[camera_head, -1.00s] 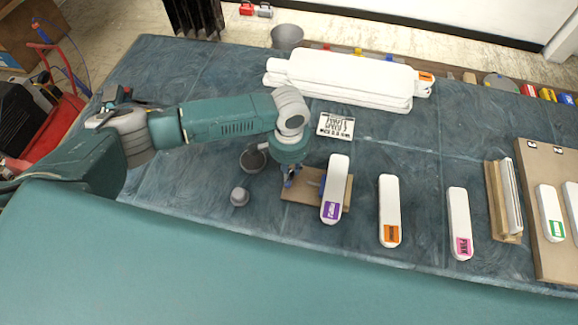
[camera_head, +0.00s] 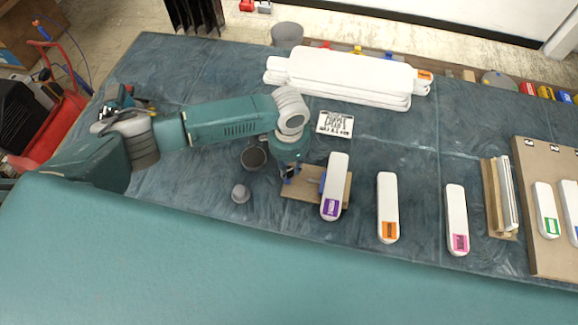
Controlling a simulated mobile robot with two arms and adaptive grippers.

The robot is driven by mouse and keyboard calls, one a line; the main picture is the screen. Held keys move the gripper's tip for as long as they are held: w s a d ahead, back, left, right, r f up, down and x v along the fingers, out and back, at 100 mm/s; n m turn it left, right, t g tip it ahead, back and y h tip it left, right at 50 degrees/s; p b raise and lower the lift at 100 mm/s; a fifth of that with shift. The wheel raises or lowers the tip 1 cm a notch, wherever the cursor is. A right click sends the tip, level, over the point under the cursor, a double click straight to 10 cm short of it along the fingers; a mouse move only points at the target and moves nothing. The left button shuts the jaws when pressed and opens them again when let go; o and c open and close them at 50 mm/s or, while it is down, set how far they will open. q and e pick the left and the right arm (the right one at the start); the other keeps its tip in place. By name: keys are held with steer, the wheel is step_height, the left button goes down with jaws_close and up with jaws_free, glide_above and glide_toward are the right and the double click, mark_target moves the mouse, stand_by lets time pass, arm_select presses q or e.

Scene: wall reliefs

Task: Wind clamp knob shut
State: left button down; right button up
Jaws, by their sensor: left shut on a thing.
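My left arm comes in from the left, and its left gripper (camera_head: 288,179) points down over the wooden clamp board (camera_head: 300,192). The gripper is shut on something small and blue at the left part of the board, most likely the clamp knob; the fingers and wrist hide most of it. A blue clamp part (camera_head: 322,182) shows at the edge of the white purple-labelled piece (camera_head: 334,185), which lies across the right part of the board. I cannot tell whether the clamp touches that piece tightly. My right gripper is not in view.
White pieces with orange (camera_head: 388,205) and pink (camera_head: 457,218) labels lie to the right. A white stack (camera_head: 345,75) and printed card (camera_head: 335,123) lie behind.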

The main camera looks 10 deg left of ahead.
mark_target(289, 171)
arm_select(q)
steer(key=c, duration=1.4)
jaws_free()
steer(key=shift+c, duration=0.2)
step_height(289, 171, up, 12)
steer(key=shift+s, duration=0.1)
